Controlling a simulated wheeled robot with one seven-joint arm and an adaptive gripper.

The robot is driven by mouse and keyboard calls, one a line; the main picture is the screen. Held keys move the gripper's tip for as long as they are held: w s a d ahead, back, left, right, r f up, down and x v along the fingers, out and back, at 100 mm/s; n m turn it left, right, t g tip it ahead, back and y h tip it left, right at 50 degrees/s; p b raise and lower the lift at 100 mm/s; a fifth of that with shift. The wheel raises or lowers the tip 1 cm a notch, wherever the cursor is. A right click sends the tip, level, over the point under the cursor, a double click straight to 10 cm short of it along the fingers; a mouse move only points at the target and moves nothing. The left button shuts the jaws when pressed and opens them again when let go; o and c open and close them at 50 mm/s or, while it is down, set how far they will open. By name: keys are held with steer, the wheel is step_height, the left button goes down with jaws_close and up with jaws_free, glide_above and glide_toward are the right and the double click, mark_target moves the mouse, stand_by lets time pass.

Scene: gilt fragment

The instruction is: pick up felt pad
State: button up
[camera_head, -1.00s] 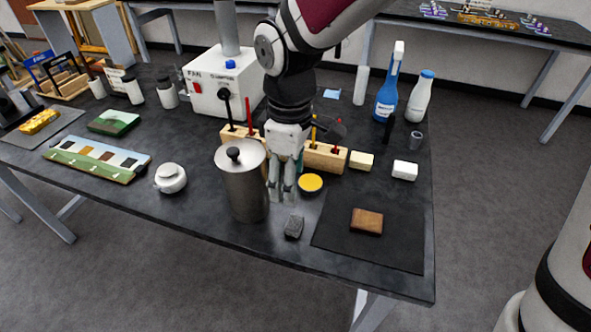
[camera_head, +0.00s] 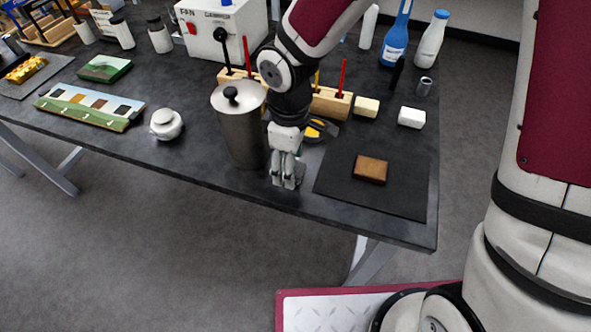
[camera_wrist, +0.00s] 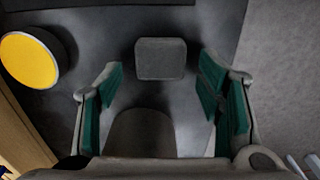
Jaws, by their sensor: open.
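The felt pad seems to be the small dark grey block (camera_wrist: 160,58) on the black table, seen in the wrist view just ahead of and between my fingertips. My gripper (camera_wrist: 163,82) is open with green inner pads, one finger to each side of the block's near end, with no visible contact. In the head view my gripper (camera_head: 288,180) points down near the table's front edge and hides most or all of the block.
A tall metal canister (camera_head: 241,135) stands close to the left of my gripper. A dark mat (camera_head: 335,180) with a brown block (camera_head: 370,169) lies to the right. A yellow-topped round tin (camera_wrist: 28,60) and a wooden tool rack (camera_head: 325,103) are behind. The table's front edge (camera_head: 330,220) is near.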

steer(key=shift+f, duration=0.4)
steer(key=shift+c, duration=0.2)
steer(key=c, duration=0.9)
steer(key=shift+r, duration=0.15)
